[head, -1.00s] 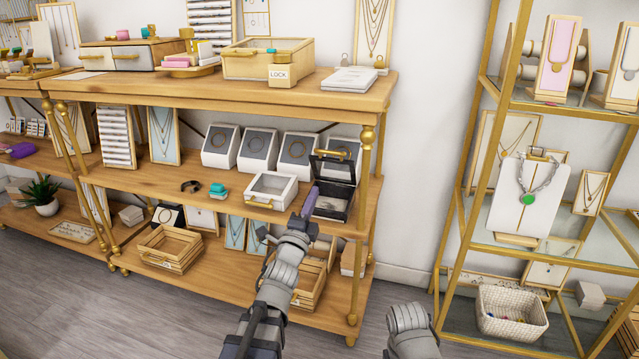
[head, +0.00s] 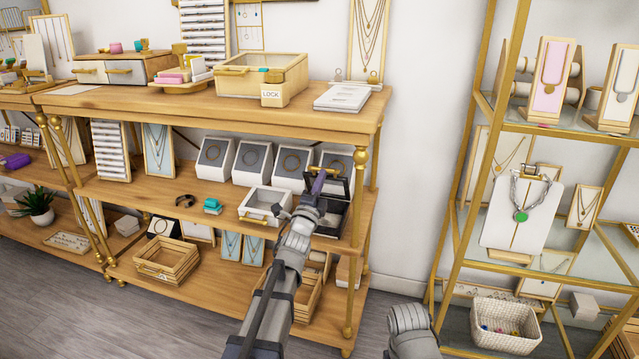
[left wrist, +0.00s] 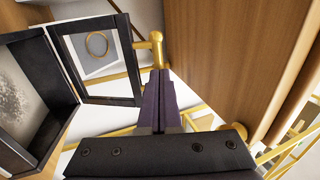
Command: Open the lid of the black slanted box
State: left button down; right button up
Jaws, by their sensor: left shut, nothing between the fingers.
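The black slanted box (head: 331,219) stands at the right end of the middle shelf. Its framed clear lid (head: 347,187) is raised at the back. In the left wrist view the box's open body (left wrist: 48,132) is at the left, with the lid's dark frame (left wrist: 129,58) standing up beside it. My left gripper (head: 319,182) is shut and empty, its purple fingers in front of the raised lid in the head view. In the left wrist view the fingers (left wrist: 160,100) appear to the right of the lid; contact cannot be told. My right gripper is out of view.
A white clear-topped box (head: 264,204) stands just left of the black box. White slanted displays (head: 250,163) line the back. The wooden top shelf (head: 330,118) is above, and a gold post (head: 360,190) is close on the right.

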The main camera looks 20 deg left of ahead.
pick_arm(q)
jog(key=p+x, duration=0.1)
jog(key=x, duration=0.2)
jog(key=r+p+x, duration=0.1)
jog(key=p+x, duration=0.1)
jog(key=x, duration=0.1)
jog(key=shift+w+r, duration=0.15)
jog(key=shift+r, duration=0.1)
jog(key=shift+s+f, duration=0.1)
jog(key=shift+s, duration=0.1)
